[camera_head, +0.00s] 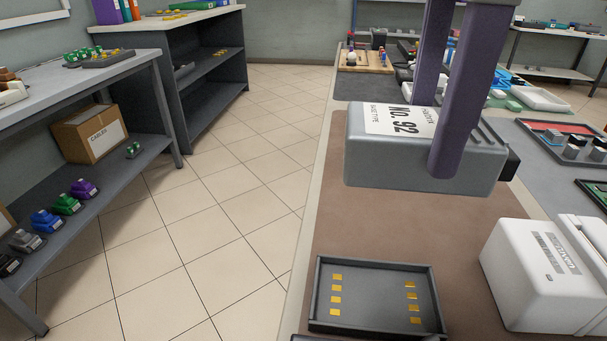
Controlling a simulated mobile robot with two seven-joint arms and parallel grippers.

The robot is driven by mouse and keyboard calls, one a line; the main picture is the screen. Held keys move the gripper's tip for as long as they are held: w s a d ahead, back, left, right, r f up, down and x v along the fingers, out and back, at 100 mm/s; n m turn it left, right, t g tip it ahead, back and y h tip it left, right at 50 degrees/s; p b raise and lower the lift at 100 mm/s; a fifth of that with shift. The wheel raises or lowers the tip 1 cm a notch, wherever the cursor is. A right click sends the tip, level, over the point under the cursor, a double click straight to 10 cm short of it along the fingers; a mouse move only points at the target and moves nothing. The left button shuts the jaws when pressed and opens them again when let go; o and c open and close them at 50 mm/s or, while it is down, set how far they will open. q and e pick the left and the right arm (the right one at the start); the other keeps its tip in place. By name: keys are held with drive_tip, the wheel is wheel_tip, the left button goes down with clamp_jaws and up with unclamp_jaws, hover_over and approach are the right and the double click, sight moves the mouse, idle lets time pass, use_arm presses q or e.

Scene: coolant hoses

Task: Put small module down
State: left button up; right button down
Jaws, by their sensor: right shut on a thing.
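The small module (390,160) is a grey box with a white "No. 92" label on top and a dark end at the right. My right gripper (435,138) comes down from the top with two purple fingers shut on the module's sides. The module appears held above the brown mat (350,222), roughly level; its exact height is hard to tell. A dark shallow tray (375,297) with rows of gold pads lies on the mat nearer to me. My left gripper is not in view.
A white device (535,275) stands right of the tray. Farther back are a wooden board with parts (365,62) and a grey tray with cylinders (565,140). Mat around the tray's left and far sides is clear. Shelves with a cardboard box (90,135) stand left across the floor.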

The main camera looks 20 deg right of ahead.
wheel_tip(320, 180, down, 17)
drive_tip(key=b, duration=0.4)
drive_tip(key=shift+r, duration=0.2)
drive_tip(key=shift+f, duration=0.35)
drive_tip(key=shift+f, duration=0.3)
unclamp_jaws()
drive_tip(key=shift+f, duration=0.15)
